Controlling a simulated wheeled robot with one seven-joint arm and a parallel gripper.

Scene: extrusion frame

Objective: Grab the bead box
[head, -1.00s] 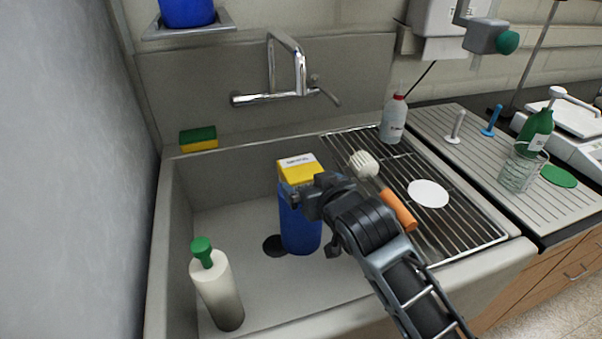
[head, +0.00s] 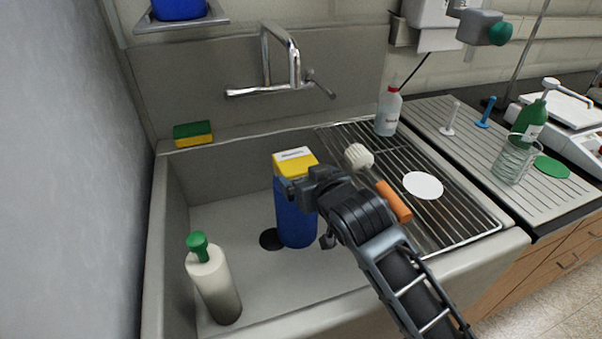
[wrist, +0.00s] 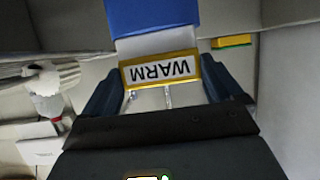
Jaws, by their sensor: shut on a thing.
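A tall blue box with a yellow and white top, which I take for the bead box (head: 295,218), is upright over the sink basin beside the dark drain hole. My gripper (head: 302,190) is shut on its upper part from the right. In the wrist view the bead box (wrist: 152,18) is between the two fingers of my gripper (wrist: 165,95), and its yellow-edged label reads "WARM" upside down. I cannot tell whether its base touches the basin floor.
A pale bottle with a green cap (head: 213,280) stands front left in the sink (head: 345,278). The faucet (head: 295,70) is behind; a sponge (head: 193,134) lies on the back ledge.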

